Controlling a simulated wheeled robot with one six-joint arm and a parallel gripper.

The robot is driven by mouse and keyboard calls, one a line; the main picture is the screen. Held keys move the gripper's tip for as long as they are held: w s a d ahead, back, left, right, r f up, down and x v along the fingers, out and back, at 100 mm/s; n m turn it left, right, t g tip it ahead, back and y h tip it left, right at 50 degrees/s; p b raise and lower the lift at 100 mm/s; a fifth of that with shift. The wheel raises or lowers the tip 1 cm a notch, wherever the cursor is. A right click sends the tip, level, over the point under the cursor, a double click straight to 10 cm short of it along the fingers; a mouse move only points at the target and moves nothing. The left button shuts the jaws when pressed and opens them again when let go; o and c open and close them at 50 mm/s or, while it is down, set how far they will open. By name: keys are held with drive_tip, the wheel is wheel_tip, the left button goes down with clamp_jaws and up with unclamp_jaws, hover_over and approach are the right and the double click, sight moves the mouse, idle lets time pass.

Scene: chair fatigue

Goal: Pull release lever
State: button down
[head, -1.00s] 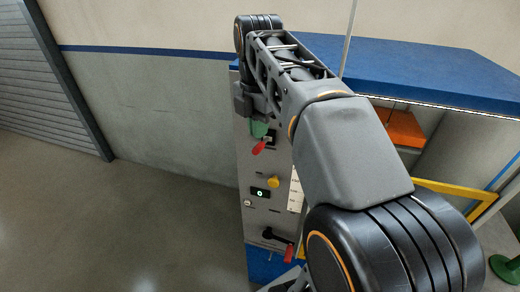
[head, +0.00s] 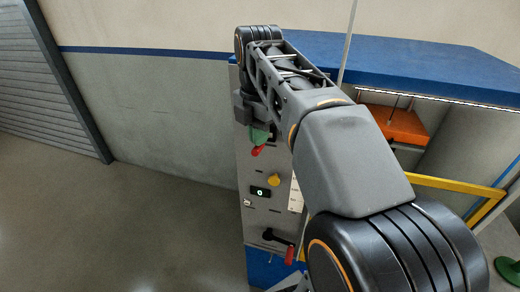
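The grey control panel (head: 262,217) of the test machine stands at the centre. Lower down is a black lever with a red grip (head: 289,255). The frame does not label either one as the release lever.
A blue top (head: 420,70) covers the machine. An orange block (head: 395,123) and a yellow bar (head: 450,186) are at right. The floor (head: 120,220) at left is clear.

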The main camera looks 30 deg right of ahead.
sight(258, 149)
drive_tip(key=shift+f+b, duration=1.35)
drive_tip(key=shift+f, duration=0.65)
drive_tip(key=r+p, duration=0.2)
drive_tip(key=r, duration=0.1)
drive_tip(key=s+a+r+p, duration=0.1)
drive_tip(key=r+p, duration=0.5)
drive_tip(key=shift+s+a+r, duration=0.15)
drive_tip(key=shift+a, duration=0.05)
